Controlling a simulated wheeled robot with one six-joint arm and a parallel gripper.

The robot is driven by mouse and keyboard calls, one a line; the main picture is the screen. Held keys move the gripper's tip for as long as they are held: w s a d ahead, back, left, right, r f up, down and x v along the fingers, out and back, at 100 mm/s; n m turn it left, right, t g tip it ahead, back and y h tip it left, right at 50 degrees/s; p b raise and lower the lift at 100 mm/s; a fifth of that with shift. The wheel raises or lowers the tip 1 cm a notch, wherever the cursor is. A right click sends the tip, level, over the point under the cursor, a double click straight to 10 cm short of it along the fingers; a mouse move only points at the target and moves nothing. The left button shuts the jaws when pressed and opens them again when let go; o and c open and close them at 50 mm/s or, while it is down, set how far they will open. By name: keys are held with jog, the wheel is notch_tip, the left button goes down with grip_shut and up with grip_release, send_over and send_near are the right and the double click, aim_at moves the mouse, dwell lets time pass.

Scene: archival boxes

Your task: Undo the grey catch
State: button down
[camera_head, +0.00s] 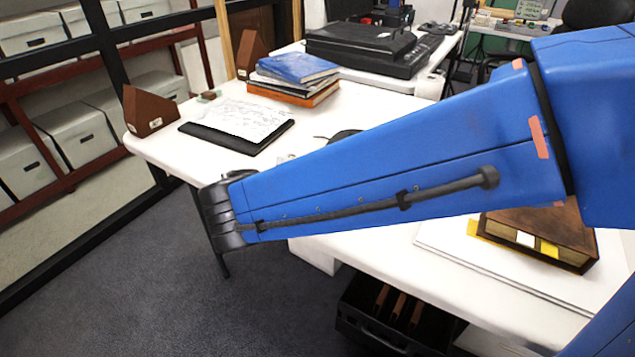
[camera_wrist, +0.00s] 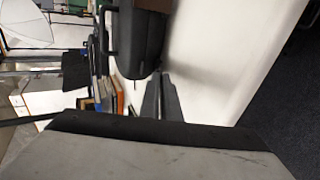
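I cannot make out a grey catch in either view. In the wrist view, a dark rounded case (camera_wrist: 140,45) with a handle-like bar at its left lies on the white table. Two narrow grey fingers of my gripper (camera_wrist: 161,76) point towards the table near the case's lower end. Their tips look close together, and I see nothing held between them. Whether they touch the case is unclear. In the head view my blue arm hides the gripper. A small part of a dark object (camera_head: 345,135) shows above the arm and may be the case.
A black crate (camera_head: 385,318) stands below. Shelves of boxes line the left; the carpet (camera_head: 150,285) is clear.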

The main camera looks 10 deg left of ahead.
jog(key=c, duration=2.3)
grip_release()
jog(key=v, duration=1.7)
jog(key=shift+s+r, duration=0.15)
